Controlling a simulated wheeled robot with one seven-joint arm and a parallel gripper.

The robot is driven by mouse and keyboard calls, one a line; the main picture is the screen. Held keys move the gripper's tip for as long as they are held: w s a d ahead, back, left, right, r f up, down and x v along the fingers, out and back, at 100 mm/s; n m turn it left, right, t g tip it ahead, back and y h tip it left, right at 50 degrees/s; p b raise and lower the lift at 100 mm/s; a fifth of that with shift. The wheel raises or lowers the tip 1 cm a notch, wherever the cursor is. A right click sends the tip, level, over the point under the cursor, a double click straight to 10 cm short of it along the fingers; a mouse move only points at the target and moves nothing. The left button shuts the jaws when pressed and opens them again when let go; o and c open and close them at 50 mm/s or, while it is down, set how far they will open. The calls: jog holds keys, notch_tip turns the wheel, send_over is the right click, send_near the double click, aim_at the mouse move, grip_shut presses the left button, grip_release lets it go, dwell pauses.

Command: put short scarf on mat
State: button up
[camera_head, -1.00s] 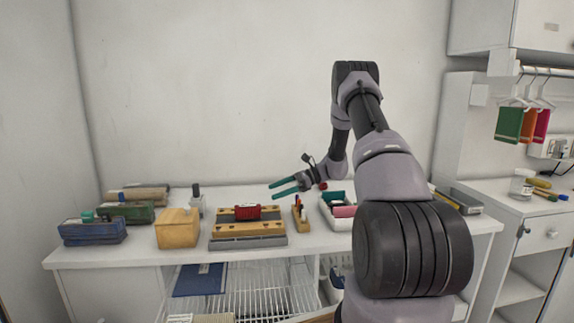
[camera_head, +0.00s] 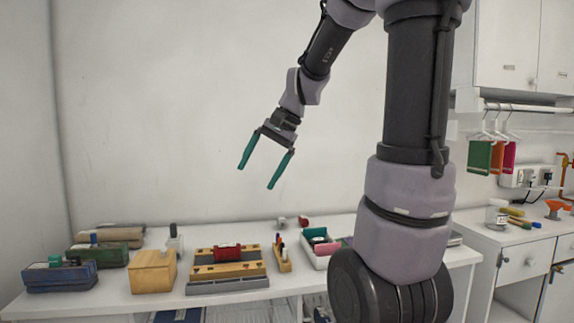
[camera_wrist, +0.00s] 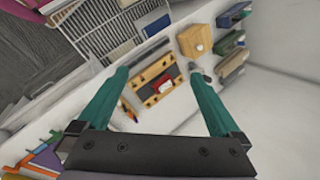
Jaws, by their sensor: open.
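My gripper (camera_head: 258,176) is open and empty, raised high above the bench with its teal fingers pointing down. In the wrist view, my gripper (camera_wrist: 160,76) shows nothing between its fingers but the bench top far below. Three short cloths hang from hangers on a rail at the right: a green cloth (camera_head: 480,157), an orange cloth (camera_head: 497,158) and a pink cloth (camera_head: 510,157). I cannot tell which of them is the short scarf. My gripper is well to their left, far from touching them. I cannot make out a mat in either view.
The white bench (camera_head: 205,304) holds a wooden box (camera_head: 152,272), a yellow wooden rack (camera_head: 228,270) with a red block, and a white tray (camera_head: 318,250). Several dark boxes stand at its left end. A white cabinet (camera_head: 522,45) hangs above the rail. The air around my gripper is clear.

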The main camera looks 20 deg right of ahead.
jog(key=s+d+r+n+t+h, duration=0.1)
jog(key=s+n+t, duration=0.1)
jog(key=s, duration=0.4)
jog(key=s+r+n+t+h, duration=0.2)
jog(key=s, duration=0.5)
jog(key=shift+d, duration=0.4)
